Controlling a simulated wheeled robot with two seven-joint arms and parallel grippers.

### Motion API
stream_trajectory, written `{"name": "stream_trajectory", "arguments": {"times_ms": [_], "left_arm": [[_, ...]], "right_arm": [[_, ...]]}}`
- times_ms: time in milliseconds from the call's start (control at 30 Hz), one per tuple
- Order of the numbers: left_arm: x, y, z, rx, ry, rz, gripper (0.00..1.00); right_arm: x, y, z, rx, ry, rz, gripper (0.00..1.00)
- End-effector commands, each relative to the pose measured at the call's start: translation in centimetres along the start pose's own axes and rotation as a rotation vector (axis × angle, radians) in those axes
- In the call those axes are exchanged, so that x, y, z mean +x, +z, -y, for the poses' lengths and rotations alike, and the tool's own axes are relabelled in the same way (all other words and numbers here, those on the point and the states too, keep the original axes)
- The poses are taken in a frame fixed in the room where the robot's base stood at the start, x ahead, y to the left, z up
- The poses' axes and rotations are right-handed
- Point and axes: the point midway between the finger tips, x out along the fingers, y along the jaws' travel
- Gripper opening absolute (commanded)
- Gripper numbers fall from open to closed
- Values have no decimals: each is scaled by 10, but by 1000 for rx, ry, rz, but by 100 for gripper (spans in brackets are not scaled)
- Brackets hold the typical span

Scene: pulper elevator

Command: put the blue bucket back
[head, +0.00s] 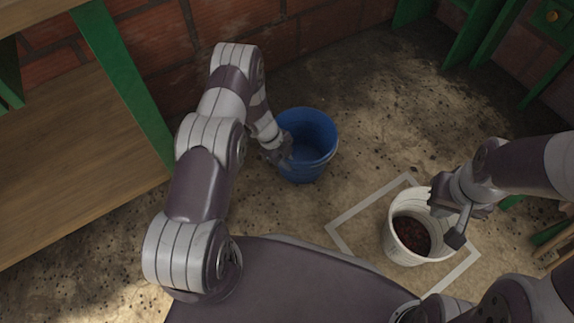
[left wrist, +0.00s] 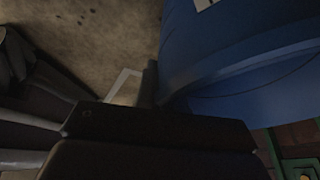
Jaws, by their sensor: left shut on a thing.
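The blue bucket (head: 309,146) stands upright on the dirt floor near the brick wall in the head view, and it looks empty inside. My left gripper (head: 282,155) is at the bucket's left side and is shut on its rim or wall; the fingertips are partly hidden. In the left wrist view the blue bucket (left wrist: 245,55) fills the upper right, close to the dark gripper body. My right gripper (head: 457,213) is at the white bucket (head: 402,241), over its right rim. Whether its fingers are closed on that bucket is unclear.
The white bucket holds dark red-brown contents and stands within a pale square outline (head: 347,217) on the floor. A wooden shelf with a green frame (head: 122,85) is at the left. Green posts (head: 480,40) stand at the back right. The floor behind the white bucket is clear.

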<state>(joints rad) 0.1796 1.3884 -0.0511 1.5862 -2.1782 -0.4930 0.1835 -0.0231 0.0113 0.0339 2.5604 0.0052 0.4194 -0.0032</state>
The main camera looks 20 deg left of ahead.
Motion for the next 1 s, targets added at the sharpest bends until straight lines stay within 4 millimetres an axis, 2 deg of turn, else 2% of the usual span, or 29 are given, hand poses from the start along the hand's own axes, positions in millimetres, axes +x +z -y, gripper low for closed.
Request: {"name": "stream_trajectory", "arguments": {"times_ms": [267,367,400,667,767,1000], "left_arm": [[1,0,0,1,-1,2,0],[1,0,0,1,-1,2,30],[1,0,0,1,-1,2,33],[-1,0,0,1,-1,2,33],[-16,-3,2,0,-2,3,33],[-83,-5,2,0,-2,3,33]], "right_arm": [[-1,-1,0,0,0,-2,0],[-1,-1,0,0,0,-2,0],[-1,-1,0,0,0,-2,0],[-2,-1,0,0,0,-2,0],[-14,-2,0,0,0,-1,0],[-59,-7,0,0,0,-2,0]]}}
